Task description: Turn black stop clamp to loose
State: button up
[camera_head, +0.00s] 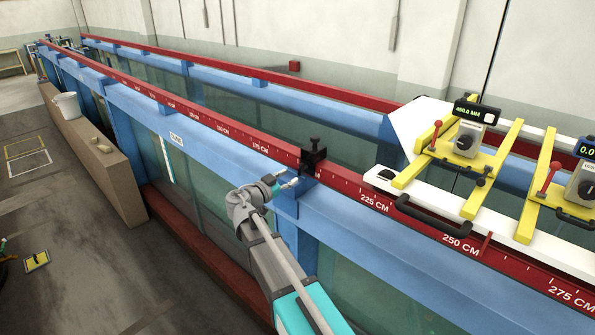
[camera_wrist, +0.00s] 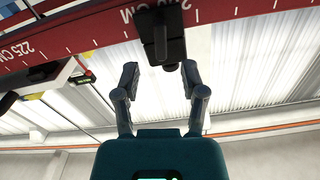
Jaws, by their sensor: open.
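The black stop clamp (camera_head: 314,155) sits on the red rail (camera_head: 345,180) of the flume, near the 200 cm region, with a small knob standing up on top. In the wrist view the black stop clamp (camera_wrist: 161,38) is at the top centre, with a dark bar along its middle. My gripper (camera_head: 290,183) is just in front of and below the clamp. In the wrist view my gripper (camera_wrist: 158,77) is open, its two fingers apart on either side of the clamp's lower end. No contact shows, and nothing is held.
A white carriage (camera_head: 385,178) with yellow frames, black handles and a gauge (camera_head: 467,138) reading in mm stands on the rails to the right. A blue flange (camera_head: 230,140) runs below the red rail. A tan bench (camera_head: 85,145) and open floor lie at the left.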

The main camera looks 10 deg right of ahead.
aim_at(299, 170)
jog(key=x, duration=0.6)
jog(key=shift+w+d, duration=0.15)
